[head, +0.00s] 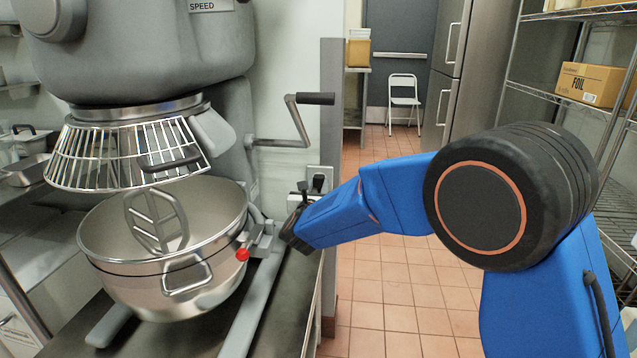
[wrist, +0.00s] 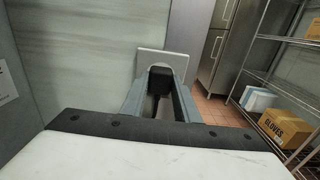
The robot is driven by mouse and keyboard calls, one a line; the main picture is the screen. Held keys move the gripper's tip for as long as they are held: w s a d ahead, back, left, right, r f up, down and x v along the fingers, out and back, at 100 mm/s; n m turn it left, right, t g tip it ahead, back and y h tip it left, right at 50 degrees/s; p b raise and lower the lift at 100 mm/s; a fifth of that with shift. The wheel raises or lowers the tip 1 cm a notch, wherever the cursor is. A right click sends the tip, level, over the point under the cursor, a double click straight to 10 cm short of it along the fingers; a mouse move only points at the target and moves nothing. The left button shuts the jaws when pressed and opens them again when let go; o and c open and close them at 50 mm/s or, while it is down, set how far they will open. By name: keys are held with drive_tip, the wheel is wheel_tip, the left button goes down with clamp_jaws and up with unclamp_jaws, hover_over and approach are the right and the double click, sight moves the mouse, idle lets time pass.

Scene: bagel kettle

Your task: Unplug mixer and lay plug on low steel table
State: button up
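The mixer (head: 150,45) is a large grey machine with a steel bowl (head: 150,285) and wire guard, standing at the left. Its black plug (wrist: 160,78) sits at a pale outlet plate (wrist: 172,58) on the wall end; the plug also shows in the head view (head: 318,182). A dark cord hangs below the plug. My gripper (wrist: 160,92) reaches to the outlet with one grey finger on each side of the plug. I cannot tell whether the fingers press on it. In the head view my gripper (head: 303,192) is partly hidden by its own wrist.
The dark steel surface (head: 270,315) under the mixer runs beside my forearm. The mixer's crank handle (head: 300,110) juts out above the outlet. Wire shelving with a foil box (head: 592,83) stands at the right. Open tiled floor (head: 385,290) lies between, with a white folding chair (head: 404,98) behind.

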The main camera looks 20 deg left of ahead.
clamp_jaws()
drive_tip(key=shift+s, duration=0.15)
drive_tip(key=shift+v, duration=2.85)
